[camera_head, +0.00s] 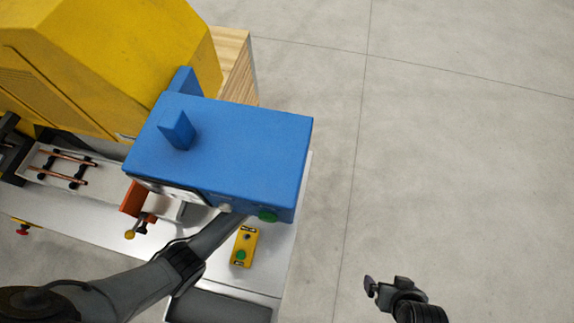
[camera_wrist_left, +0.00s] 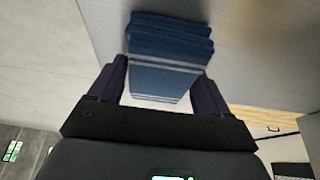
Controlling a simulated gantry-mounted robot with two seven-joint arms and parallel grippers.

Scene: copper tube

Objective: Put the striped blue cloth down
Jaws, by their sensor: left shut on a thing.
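The striped blue cloth (camera_wrist_left: 168,38) shows in the left wrist view, folded, dark blue with pale stripes across it. My left gripper (camera_wrist_left: 160,78) is shut on it, with the cloth between and beyond its two dark fingers. A pale grey surface lies around the cloth in that view; I cannot tell whether the cloth touches it. In the head view my left arm reaches under the blue machine head, which hides the left gripper and the cloth. My right gripper (camera_head: 384,289) is at the lower right over bare floor, with no object visible in it; its jaw gap is unclear.
The blue machine head (camera_head: 240,145) overhangs the pale bench (camera_head: 283,250). A yellow button box (camera_head: 244,247) sits on the bench beside my left arm. Copper tubes (camera_head: 62,168) lie on a rack at left, near a big yellow housing (camera_head: 105,55). The floor at right is clear.

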